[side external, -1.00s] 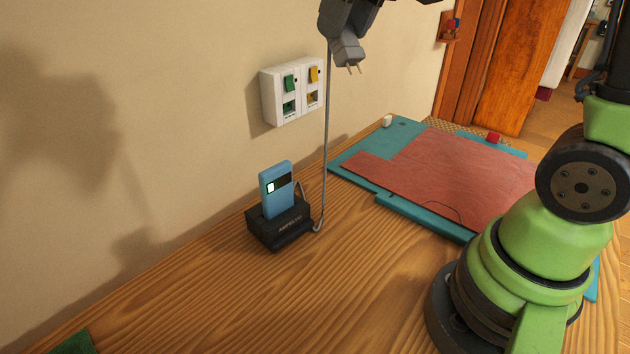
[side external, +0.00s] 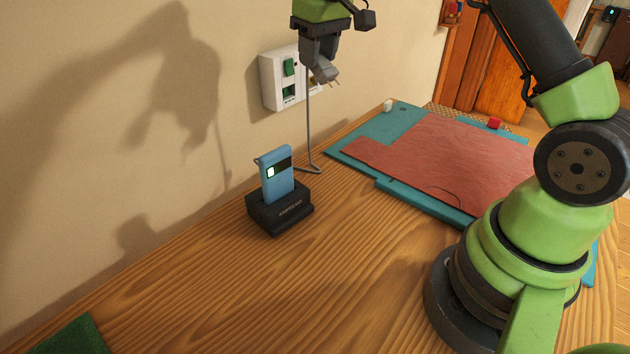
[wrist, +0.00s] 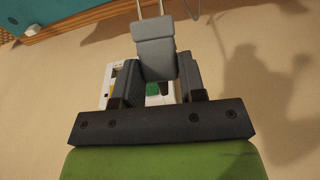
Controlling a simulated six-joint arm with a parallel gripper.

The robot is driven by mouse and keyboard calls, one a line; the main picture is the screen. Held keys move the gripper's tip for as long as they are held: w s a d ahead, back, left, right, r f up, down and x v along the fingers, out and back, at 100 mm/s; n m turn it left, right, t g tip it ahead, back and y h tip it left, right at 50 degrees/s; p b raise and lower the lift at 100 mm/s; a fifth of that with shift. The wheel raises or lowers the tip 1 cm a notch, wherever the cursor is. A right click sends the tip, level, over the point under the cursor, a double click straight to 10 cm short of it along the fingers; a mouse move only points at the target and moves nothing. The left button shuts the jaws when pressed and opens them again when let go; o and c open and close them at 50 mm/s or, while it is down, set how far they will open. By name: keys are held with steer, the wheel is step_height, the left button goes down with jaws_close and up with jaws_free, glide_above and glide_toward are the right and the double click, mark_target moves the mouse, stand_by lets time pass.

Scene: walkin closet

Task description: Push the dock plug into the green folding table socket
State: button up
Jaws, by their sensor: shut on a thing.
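My gripper (side external: 321,62) is shut on the grey dock plug (side external: 326,74), whose prongs point down and to the right. In the wrist view the plug (wrist: 156,48) sits between the two fingers, its prongs pointing to the top. A grey cord hangs from the plug to the table. The white wall socket box (side external: 271,80) has a green switch (side external: 290,67) and green socket (side external: 289,91) on its left half. My gripper is in front of the box's right half and hides the yellow part in the side view. The plug is apart from the socket.
A black dock (side external: 280,212) with a blue device (side external: 277,174) stands on the wooden table below the box. A teal board (side external: 370,134) with a reddish sheet (side external: 450,165) lies to the right. Bare wood is free in front of the dock.

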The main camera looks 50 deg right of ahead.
steer(key=shift+w+d+f, duration=0.2)
steer(key=shift+d+f, duration=0.1)
steer(key=shift+f, duration=0.3)
steer(key=shift+w+d+f, duration=0.2)
steer(key=shift+d+f, duration=0.05)
steer(key=shift+f, duration=0.35)
steer(key=s+a, duration=1.1)
steer(key=w+d+f+m+t, duration=0.1)
steer(key=w+d+f+m, duration=0.2)
steer(key=m, duration=0.8)
steer(key=w+d+f+m+t, duration=0.1)
steer(key=w+d+m, duration=0.5)
steer(key=m, duration=0.6)
steer(key=w+d+f+m+t, duration=0.2)
steer(key=w+d+f+m, duration=0.2)
steer(key=m, duration=0.8)
steer(key=shift+w+d+f, duration=0.35)
steer(key=shift+w+d, duration=0.25)
steer(key=shift+w, duration=0.7)
steer(key=shift+w, duration=1.4)
